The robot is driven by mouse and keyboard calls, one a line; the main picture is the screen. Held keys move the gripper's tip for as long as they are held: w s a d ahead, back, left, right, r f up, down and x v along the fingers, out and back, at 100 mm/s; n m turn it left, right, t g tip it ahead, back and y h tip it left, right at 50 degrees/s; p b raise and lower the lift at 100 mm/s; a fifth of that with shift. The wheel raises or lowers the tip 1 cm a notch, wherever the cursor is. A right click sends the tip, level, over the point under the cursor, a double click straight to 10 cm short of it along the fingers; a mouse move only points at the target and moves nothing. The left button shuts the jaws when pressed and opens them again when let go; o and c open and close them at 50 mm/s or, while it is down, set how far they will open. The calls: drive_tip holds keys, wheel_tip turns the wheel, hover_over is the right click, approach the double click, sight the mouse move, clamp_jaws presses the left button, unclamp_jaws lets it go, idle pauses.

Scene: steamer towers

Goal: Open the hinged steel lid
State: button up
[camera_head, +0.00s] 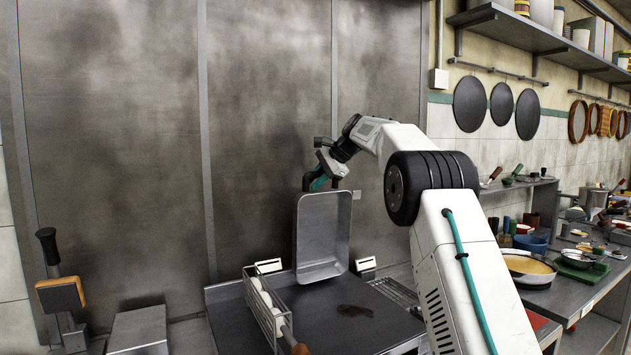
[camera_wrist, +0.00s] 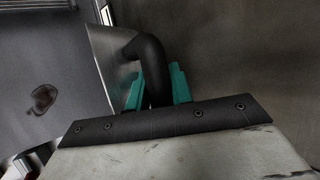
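The steel lid (camera_head: 323,238) stands close to upright above the back of the dark worktop in the head view, its hollow, rimmed side facing the camera. My gripper (camera_head: 322,180) is at the lid's upper edge. In the wrist view the lid's black curved handle (camera_wrist: 152,62) lies between the two teal fingers of my gripper (camera_wrist: 156,90), which look closed around it. Part of the lid's face (camera_wrist: 112,62) shows beside the handle. The handle is hard to make out in the head view, and the hinge cannot be made out clearly.
A wire basket (camera_head: 262,307) with white round items and a wooden handle stands left of the lid. A dark stain (camera_head: 354,311) marks the worktop (camera_head: 385,330). Steel wall panels (camera_head: 265,130) rise close behind. A side counter with pans (camera_head: 528,268) runs along the right.

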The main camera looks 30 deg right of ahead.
sight(323, 172)
drive_tip(key=v, duration=0.6)
drive_tip(key=shift+s+d+r, duration=0.15)
drive_tip(key=shift+d, duration=0.05)
drive_tip(key=shift+s+d+r, duration=0.2)
drive_tip(key=shift+s+r, duration=0.15)
drive_tip(key=shift+r, duration=0.15)
drive_tip(key=shift+s+a, duration=0.15)
drive_tip(key=shift+a, duration=0.05)
drive_tip(key=s+a+f+n+g+h, duration=0.1)
drive_tip(key=s+a+n, duration=0.2)
drive_tip(key=s+a, duration=0.45)
drive_tip(key=s+a+f+n+g, duration=0.15)
drive_tip(key=s+a, duration=0.25)
drive_tip(key=s, duration=0.7)
drive_tip(key=s+a+f+n+g+h, duration=0.1)
drive_tip(key=s+a+n, duration=0.35)
drive_tip(key=s, duration=0.45)
drive_tip(key=s+a+f+n+g+h, duration=0.1)
drive_tip(key=s+a+f+n, duration=0.1)
drive_tip(key=s+f, duration=0.7)
drive_tip(key=s+a+f+n+g+h, duration=0.1)
drive_tip(key=s+f+n, duration=0.4)
drive_tip(key=s+f, duration=0.5)
drive_tip(key=s+a+h, duration=0.1)
drive_tip(key=s, duration=0.8)
drive_tip(key=shift+f, duration=0.3)
